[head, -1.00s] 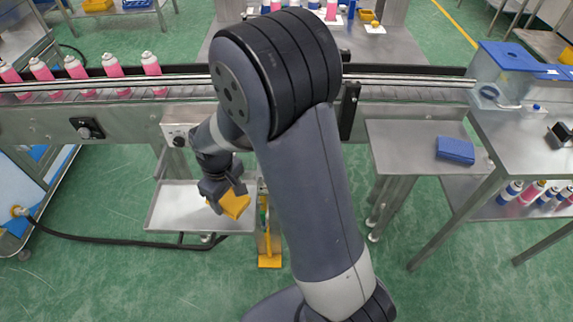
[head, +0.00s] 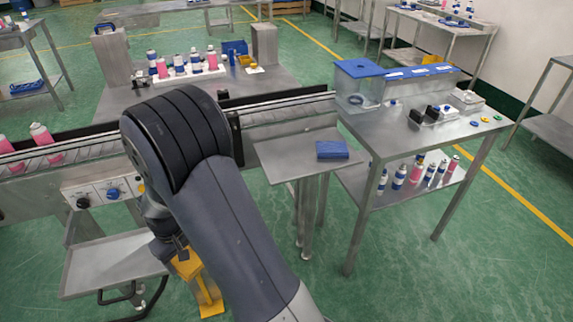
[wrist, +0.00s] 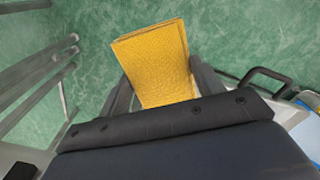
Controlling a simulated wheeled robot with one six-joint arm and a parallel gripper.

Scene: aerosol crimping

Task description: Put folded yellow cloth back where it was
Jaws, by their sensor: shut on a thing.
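The folded yellow cloth (head: 187,266) hangs in the air, low in the head view, beside the metal tray. In the wrist view the cloth (wrist: 157,62) sticks out between the two fingers, its folded layers showing at the edges. My gripper (wrist: 160,88) is shut on it. In the head view my gripper (head: 177,255) is partly hidden by my arm. Only green floor shows behind the cloth in the wrist view.
A small steel side table (head: 280,160) holds a folded blue cloth (head: 332,150), with bare surface left of it. A larger table (head: 385,135) stands to its right. The conveyor (head: 270,120) runs behind.

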